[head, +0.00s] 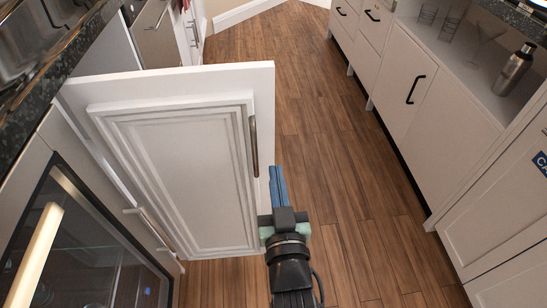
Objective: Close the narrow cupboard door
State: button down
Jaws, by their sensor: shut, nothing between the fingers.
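The narrow cupboard door (185,165) is white with a raised panel and stands wide open, sticking out from the left row of cabinets across the aisle. Its dark bar handle (254,146) is upright near the door's right edge. My gripper (278,178) is just right of the door's free edge, low and beside the handle's lower end. Its blue fingers are together with nothing between them. I cannot tell whether the fingers touch the door edge. The cupboard's opening is mostly hidden behind the door.
A glass-fronted appliance (85,250) with a pale bar handle (35,253) is at the near left, under a dark counter (60,60). White cabinets (430,90) line the right, with a shaker (514,70) and glasses on a shelf. The wooden floor (320,130) between is clear.

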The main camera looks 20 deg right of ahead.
aim_at(272, 145)
jog(key=shift+b+x, duration=0.75)
jog(key=shift+x, duration=2.05)
